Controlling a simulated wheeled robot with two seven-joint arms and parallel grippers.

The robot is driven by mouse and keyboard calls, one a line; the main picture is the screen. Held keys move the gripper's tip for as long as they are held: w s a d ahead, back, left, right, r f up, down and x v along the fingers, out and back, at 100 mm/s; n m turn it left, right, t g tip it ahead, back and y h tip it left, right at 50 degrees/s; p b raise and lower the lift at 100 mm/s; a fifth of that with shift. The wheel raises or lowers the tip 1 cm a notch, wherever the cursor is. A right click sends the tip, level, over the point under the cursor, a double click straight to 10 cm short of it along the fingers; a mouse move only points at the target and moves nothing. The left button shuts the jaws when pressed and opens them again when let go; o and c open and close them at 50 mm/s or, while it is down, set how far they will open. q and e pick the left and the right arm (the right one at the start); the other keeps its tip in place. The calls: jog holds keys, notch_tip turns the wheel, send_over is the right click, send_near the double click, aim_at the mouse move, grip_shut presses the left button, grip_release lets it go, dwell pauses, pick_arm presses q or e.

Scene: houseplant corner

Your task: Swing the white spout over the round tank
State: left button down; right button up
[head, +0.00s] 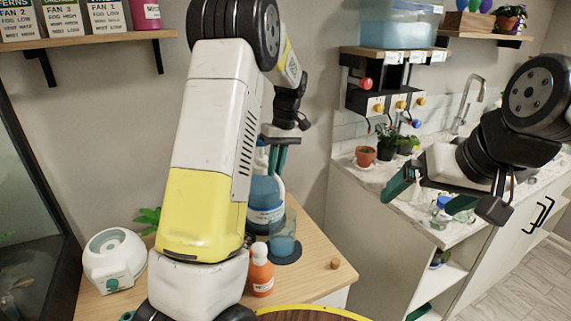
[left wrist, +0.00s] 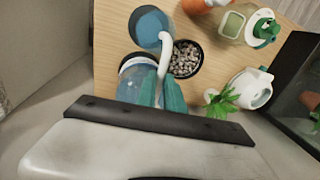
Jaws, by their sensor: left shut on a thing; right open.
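My left gripper (head: 279,158) is shut on the white spout (left wrist: 165,60), above a bottle of blue liquid (head: 264,192). The bottle also shows below the spout in the left wrist view (left wrist: 132,80). The spout's bent end lies across the right edge of the round tank (left wrist: 150,24) in that view; I cannot tell whether it is above the opening. The round tank, clear with blue liquid, stands on a dark disc in the head view (head: 284,238). My right gripper (head: 430,193) is open and empty, in front of the counter on the right.
A pebble-filled pot (left wrist: 186,60) stands close beside the spout. An orange bottle (head: 261,272), a white device with a green knob (head: 114,262) and a small plant (left wrist: 222,101) share the wooden table. The right front of the table is mostly clear.

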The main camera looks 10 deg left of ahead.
pick_arm(q)
jog(key=shift+w+r, duration=0.1)
jog(key=shift+w, duration=0.05)
jog(key=c, duration=1.5)
grip_release()
jog(key=shift+o, duration=0.2)
notch_tip(320, 180, up, 8)
jog(key=d, duration=0.1)
jog(key=shift+w+d+f, duration=0.2)
jog(key=shift+w, duration=0.2)
